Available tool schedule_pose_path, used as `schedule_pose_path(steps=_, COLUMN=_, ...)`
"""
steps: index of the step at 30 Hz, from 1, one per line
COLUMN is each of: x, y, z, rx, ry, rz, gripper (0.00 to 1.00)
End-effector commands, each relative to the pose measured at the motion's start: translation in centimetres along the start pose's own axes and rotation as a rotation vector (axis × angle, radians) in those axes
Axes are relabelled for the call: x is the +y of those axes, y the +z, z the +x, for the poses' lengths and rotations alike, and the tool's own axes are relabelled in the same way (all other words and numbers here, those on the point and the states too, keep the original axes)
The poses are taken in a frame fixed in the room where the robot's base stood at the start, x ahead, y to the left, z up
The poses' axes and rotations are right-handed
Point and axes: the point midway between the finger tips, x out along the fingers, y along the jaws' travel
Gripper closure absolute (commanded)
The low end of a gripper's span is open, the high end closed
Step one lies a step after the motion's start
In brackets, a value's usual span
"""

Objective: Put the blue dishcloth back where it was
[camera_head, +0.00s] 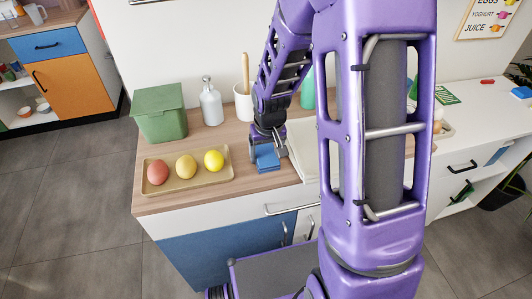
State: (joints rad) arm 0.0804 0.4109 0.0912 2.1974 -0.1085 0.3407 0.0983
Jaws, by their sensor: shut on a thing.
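The blue dishcloth (267,158) is a small folded blue piece at the left of the sink area, near the front of the wooden counter. My gripper (267,146) points down from above and is shut on the dishcloth. The dishcloth hangs at or just above the counter top; I cannot tell whether it touches it. The fingertips are small and partly dark in this view. My purple arm hides much of the counter to the right.
A tray (225,177) with a red, an orange and a yellow fruit lies to the left. Behind it stand a green bin (160,113), a soap bottle (211,103) and a white crock (243,102). A pale sink or board (303,150) lies right of the gripper.

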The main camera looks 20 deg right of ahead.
Motion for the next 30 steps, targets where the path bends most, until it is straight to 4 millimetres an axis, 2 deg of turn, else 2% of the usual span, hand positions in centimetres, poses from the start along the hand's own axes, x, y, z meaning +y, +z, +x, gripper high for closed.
schedule_pose_path(steps=1, x=0.0, y=0.0, z=0.1, rx=0.000, ry=0.000, rz=0.000, gripper=0.18)
schedule_pose_path(steps=4, x=0.0, y=0.0, z=0.1, rx=0.000, ry=0.000, rz=0.000, gripper=0.00)
schedule_pose_path(steps=11, x=0.0, y=0.0, z=0.0, rx=0.000, ry=0.000, rz=0.000, gripper=0.00)
schedule_pose_path(steps=15, x=0.0, y=-0.1, z=-0.8, rx=0.002, ry=0.000, rz=0.000, gripper=0.00)
schedule_pose_path(steps=30, x=0.0, y=-0.2, z=-10.4, rx=0.004, ry=0.000, rz=0.000, gripper=0.00)
